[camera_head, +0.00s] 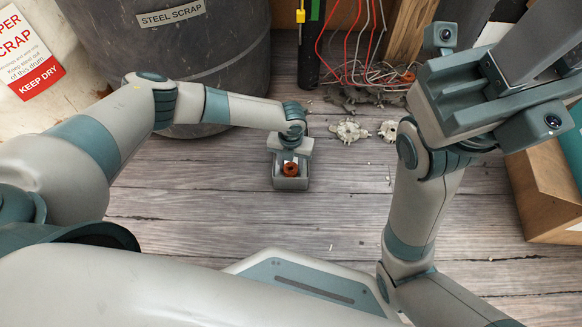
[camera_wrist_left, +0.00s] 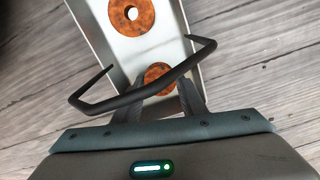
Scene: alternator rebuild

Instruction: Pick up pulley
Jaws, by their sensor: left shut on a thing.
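A rust-brown round pulley (camera_wrist_left: 158,79) sits low in a narrow metal box in the left wrist view, between the fingers of my left gripper (camera_wrist_left: 161,88). The gripper is shut on it. A black bail handle (camera_wrist_left: 150,88) crosses in front and hides part of the pulley. A second rust-brown disc with a centre hole (camera_wrist_left: 149,14) lies farther along the box. In the head view my left gripper (camera_head: 291,158) reaches down into the box (camera_head: 291,184), where one rust-brown disc (camera_head: 291,170) shows. My right gripper (camera_head: 520,78) is raised at upper right; its fingertips are not clear.
A grey steel scrap drum (camera_head: 220,60) stands behind my left arm. Broken pale metal parts (camera_head: 349,131) and tangled wires (camera_head: 365,60) lie to the right of the box. A wooden crate (camera_head: 543,190) stands at far right. The plank floor in front is mostly clear.

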